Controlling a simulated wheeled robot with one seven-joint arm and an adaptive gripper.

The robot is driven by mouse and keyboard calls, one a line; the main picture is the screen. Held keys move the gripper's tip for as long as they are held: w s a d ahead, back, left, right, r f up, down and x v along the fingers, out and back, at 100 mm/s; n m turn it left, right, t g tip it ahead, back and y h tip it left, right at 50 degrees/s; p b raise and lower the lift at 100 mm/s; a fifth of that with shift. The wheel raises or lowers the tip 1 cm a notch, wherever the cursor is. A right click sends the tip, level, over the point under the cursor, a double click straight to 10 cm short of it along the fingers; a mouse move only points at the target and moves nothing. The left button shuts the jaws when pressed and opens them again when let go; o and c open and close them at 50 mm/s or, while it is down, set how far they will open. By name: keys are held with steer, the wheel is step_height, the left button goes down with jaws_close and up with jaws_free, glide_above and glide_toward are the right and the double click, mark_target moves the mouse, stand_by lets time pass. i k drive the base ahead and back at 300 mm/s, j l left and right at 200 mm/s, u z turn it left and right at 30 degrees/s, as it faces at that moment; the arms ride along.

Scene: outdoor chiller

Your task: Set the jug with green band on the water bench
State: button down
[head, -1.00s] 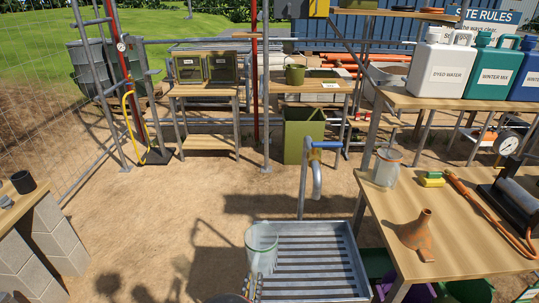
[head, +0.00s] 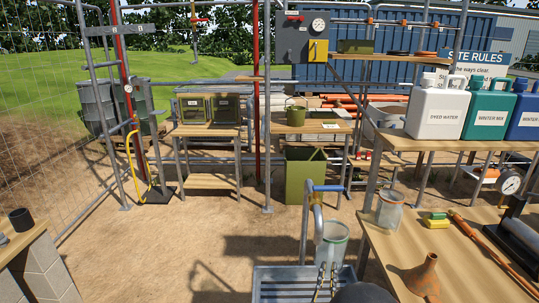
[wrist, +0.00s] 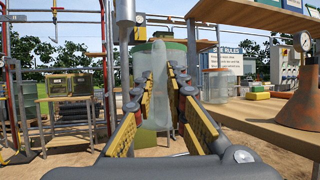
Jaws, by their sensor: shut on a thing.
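The clear jug with the green band (head: 332,243) is held upright near the tap, above the right part of the metal sink. In the wrist view the jug (wrist: 150,95) shows between the two yellow-padded fingers, its green band near the top. My gripper (head: 322,285) is shut on it; in the wrist view my gripper (wrist: 163,105) has one finger on each side. A wooden bench (head: 385,243) stands just right of the jug, apart from it. I cannot tell from a label which bench is the water bench. The jug's contents are unclear.
The sink (head: 275,272) has a blue-handled tap (head: 318,207) beside the jug. The right bench carries another clear jug (head: 389,209), green and yellow sponges (head: 437,220) and an orange funnel (head: 424,278). Labelled canisters (head: 437,110) stand on a bench behind.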

mark_target(476, 275)
steer(key=k+l+u, duration=0.15)
steer(key=l, duration=0.3)
steer(key=k+l+u, duration=0.15)
steer(key=l, duration=0.35)
steer(key=k+l+u, duration=0.1)
steer(key=l, duration=0.35)
steer(key=k+l+u, duration=0.15)
steer(key=l, duration=0.25)
steer(key=k+l+u, duration=0.15)
steer(key=l, duration=0.25)
steer(key=k+l+u, duration=0.15)
steer(key=k+l, duration=0.2)
